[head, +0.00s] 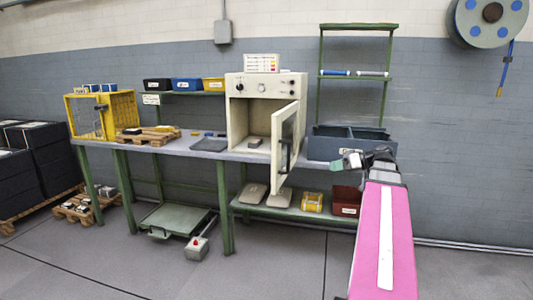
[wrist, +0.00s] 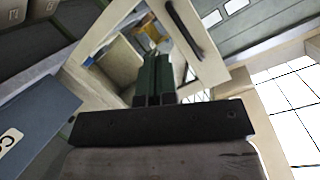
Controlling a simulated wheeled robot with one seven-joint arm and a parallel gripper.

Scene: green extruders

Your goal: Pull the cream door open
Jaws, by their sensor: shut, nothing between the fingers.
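The cream door (head: 276,150) belongs to the cream cabinet (head: 237,122) on the bench. It stands swung well out from the cabinet front, and the cabinet's inside shows. The door has a window and a dark handle (head: 284,157). In the wrist view the door (wrist: 212,68) fills the upper middle, with its dark handle (wrist: 184,28) beyond my fingertips. My gripper (head: 337,166) is to the right of the door in the head view, apart from it. Its dark green fingers (wrist: 153,62) are shut and empty. Whether they touch the door is hard to tell in the wrist view.
A blue-grey divided bin (head: 325,148) stands on the bench close behind my gripper. A green shelf frame (head: 322,75) rises behind it. The floor in front of the bench is mostly clear.

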